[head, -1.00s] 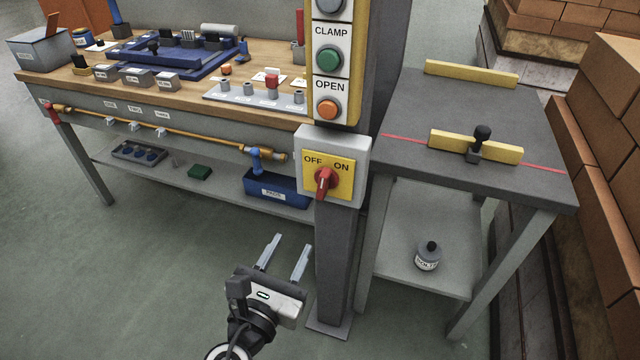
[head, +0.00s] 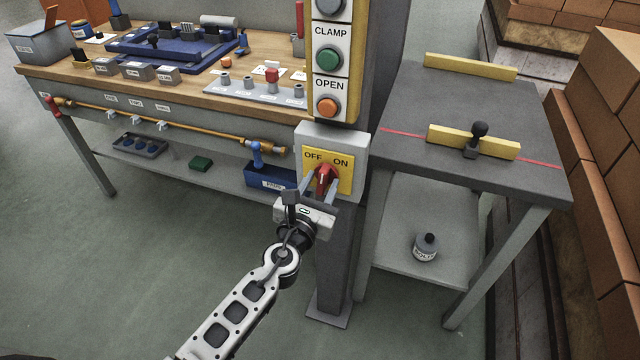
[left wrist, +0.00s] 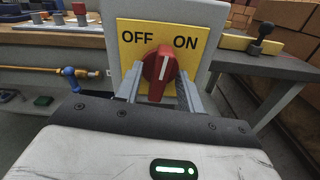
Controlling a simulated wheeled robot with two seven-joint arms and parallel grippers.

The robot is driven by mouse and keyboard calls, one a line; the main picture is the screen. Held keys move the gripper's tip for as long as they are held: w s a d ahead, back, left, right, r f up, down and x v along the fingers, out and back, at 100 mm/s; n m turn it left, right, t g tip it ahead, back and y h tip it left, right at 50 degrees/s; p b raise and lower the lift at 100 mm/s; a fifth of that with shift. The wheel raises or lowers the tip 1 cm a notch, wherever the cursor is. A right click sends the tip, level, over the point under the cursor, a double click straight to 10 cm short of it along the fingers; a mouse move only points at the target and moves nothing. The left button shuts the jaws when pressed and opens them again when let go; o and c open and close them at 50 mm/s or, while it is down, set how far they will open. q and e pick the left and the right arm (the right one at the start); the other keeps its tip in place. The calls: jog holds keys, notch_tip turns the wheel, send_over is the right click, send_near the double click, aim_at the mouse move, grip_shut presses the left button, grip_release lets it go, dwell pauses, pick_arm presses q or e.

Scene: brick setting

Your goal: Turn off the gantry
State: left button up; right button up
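The gantry's switch is a red rotary knob (head: 325,179) on a yellow plate marked OFF at left and ON at right, on a grey box (head: 355,148). In the left wrist view the knob (left wrist: 157,76) stands near upright, its white line leaning slightly toward ON. My left gripper (head: 322,182) is at the switch, one finger on each side of the knob. In the left wrist view its fingers (left wrist: 160,84) look open, close beside the knob; whether they touch it is unclear. My right gripper is not in view.
Above the switch is a panel with a green CLAMP button (head: 328,59) and an orange OPEN button (head: 327,106). Brick stacks (head: 612,110) line the right.

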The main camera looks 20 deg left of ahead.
pick_arm(q)
jog(key=shift+w, duration=0.1)
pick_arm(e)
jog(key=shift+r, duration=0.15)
pick_arm(q)
grip_shut()
